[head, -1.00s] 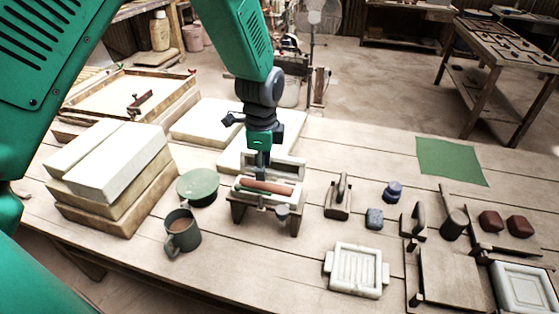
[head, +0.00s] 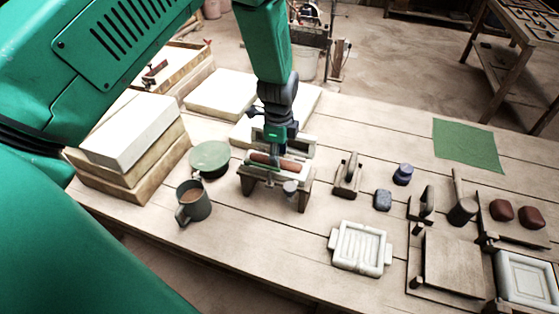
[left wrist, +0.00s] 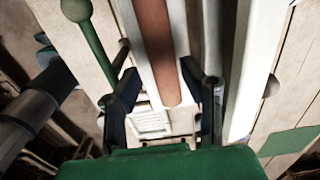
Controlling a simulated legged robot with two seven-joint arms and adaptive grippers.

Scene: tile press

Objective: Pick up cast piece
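The cast piece seems to be a reddish-brown bar (head: 284,164) lying in a pale trough on a small wooden stand (head: 247,184). In the left wrist view the bar (left wrist: 155,40) runs lengthwise between pale strips. My left gripper (head: 270,153) points down over the bar and hides part of it. In the left wrist view the left gripper (left wrist: 163,95) is open, with its two dark fingers apart on either side of the bar's near end. I cannot tell whether the fingertips touch it. My right gripper is not in view.
A mug (head: 194,208) and a green round-topped thing (head: 209,155) stand left of the stand. Stacked blocks (head: 130,133) are further left. A wooden tool (head: 347,178), a white mould (head: 360,247) and a green mat (head: 466,145) lie right. A green ball-ended rod (left wrist: 88,40) is close by the left finger.

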